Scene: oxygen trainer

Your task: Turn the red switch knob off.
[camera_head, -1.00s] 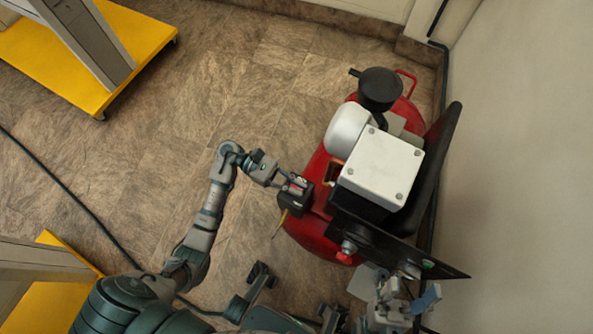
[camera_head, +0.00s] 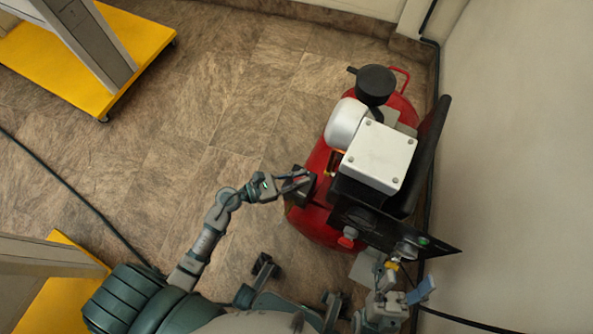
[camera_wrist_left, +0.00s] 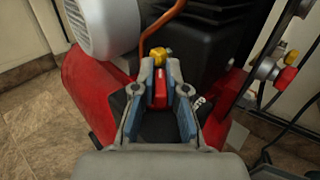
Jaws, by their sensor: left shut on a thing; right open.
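The red switch knob (camera_wrist_left: 160,92) shows in the left wrist view, on the dark switch box at the side of the red compressor. My left gripper (camera_wrist_left: 160,73) is shut on it, with one finger on each side. In the head view my left gripper (camera_head: 298,182) is at the black switch box (camera_head: 301,194), and the fingers hide much of the knob. My right gripper (camera_head: 396,268) is open at the lower right, near the dark panel.
The red compressor tank (camera_head: 318,226) carries a white box (camera_head: 378,155) and a black filter (camera_head: 375,84). A dark panel (camera_head: 430,241) stands by the right wall. Yellow-based stands (camera_head: 140,62) are on the left. The tiled floor between is clear.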

